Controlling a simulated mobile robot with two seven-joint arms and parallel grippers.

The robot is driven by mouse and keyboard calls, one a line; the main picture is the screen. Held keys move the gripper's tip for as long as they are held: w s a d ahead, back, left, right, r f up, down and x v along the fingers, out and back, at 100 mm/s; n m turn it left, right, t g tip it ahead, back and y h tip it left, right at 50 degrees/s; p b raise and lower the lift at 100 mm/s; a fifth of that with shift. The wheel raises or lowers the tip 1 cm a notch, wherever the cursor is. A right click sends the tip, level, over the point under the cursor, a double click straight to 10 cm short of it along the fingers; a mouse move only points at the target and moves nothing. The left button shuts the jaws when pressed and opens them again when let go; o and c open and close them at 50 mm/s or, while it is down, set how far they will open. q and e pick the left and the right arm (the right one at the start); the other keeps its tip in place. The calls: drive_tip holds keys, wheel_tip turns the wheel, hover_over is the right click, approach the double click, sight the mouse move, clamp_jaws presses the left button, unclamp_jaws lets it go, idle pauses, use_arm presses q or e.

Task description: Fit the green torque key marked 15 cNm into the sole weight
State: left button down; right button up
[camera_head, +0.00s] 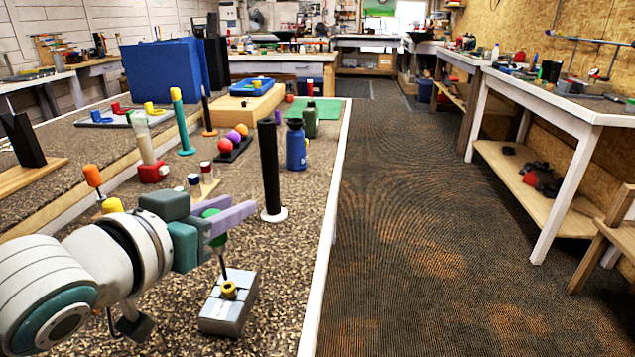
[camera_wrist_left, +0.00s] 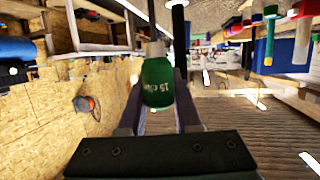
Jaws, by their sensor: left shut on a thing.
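My left gripper (camera_head: 230,212), with purple fingers, is shut on the green torque key (camera_head: 213,226). The key's handle, marked 15 cNm, shows between the fingers in the left wrist view (camera_wrist_left: 157,82). In the head view its dark shaft points down, slightly tilted, to the yellow round sole weight (camera_head: 229,292) on a grey block (camera_head: 222,317). The shaft's tip meets the weight's top in the picture; I cannot tell whether it is seated. The fingers hide part of the handle. My right gripper is not in view.
A black upright grip (camera_head: 269,165) on a white base stands just behind the gripper. A blue bottle (camera_head: 296,146) and a green bottle (camera_head: 310,120) stand farther back. An orange-handled tool (camera_head: 93,177) is at the left. The bench's white edge (camera_head: 319,270) runs right of the block.

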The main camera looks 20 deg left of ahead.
use_arm(q)
drive_tip(key=shift+r+p, duration=0.1)
drive_tip(key=shift+p, duration=0.35)
idle(0.7)
drive_tip(key=shift+f+b, duration=0.75)
drive_tip(key=shift+f, duration=0.35)
drive_tip(key=c, duration=0.5)
unclamp_jaws()
drive_tip(key=shift+r, duration=0.1)
drive_tip(key=p+v, duration=0.1)
drive_tip(key=v, duration=0.9)
idle(0.3)
